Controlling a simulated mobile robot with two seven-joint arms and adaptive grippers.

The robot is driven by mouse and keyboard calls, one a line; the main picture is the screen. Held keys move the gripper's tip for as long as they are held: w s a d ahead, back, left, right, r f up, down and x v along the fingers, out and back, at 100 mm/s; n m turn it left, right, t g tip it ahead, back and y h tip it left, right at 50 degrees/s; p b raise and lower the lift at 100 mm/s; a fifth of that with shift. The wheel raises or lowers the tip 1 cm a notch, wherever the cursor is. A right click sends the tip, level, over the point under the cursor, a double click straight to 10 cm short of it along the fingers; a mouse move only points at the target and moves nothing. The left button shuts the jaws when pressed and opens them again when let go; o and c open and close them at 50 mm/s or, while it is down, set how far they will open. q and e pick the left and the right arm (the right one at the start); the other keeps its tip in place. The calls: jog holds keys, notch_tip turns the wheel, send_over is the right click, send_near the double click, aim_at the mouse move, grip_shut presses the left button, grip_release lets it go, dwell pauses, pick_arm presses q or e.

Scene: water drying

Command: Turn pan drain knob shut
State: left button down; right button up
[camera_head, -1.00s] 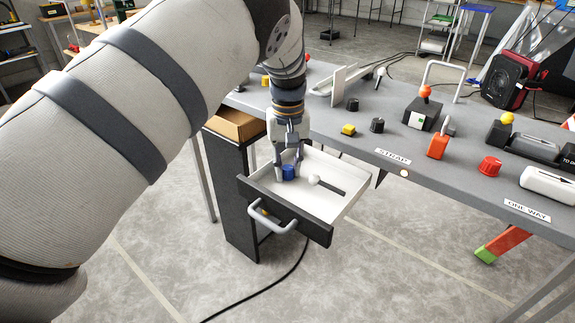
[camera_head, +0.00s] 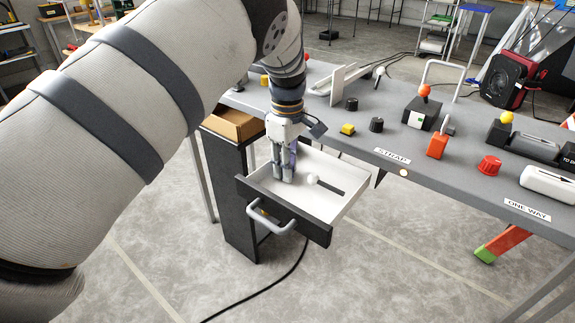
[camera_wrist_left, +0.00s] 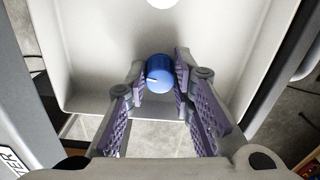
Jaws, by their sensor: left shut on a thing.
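The blue drain knob (camera_wrist_left: 160,75) stands in the white drawer-like pan (camera_head: 322,170), which has a dark front and a grey handle. A pale line shows on the knob's side in the left wrist view. My left gripper (camera_head: 284,177) points down into the pan, with its fingers on either side of the knob. In the left wrist view its purple-padded fingertips (camera_wrist_left: 161,73) are closed on the knob. In the head view the fingers hide most of the knob. My right gripper is in neither view.
The grey workbench (camera_head: 350,142) behind carries a yellow knob (camera_head: 348,129), black knobs and an orange switch (camera_head: 437,146). Open floor lies in front of the pan.

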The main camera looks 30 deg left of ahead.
pick_arm(q)
jog(key=shift+n, duration=0.9)
jog(key=c, duration=1.7)
grip_release()
jog(key=shift+o, duration=0.2)
notch_tip(320, 180, up, 12)
jog(key=shift+f, duration=0.1)
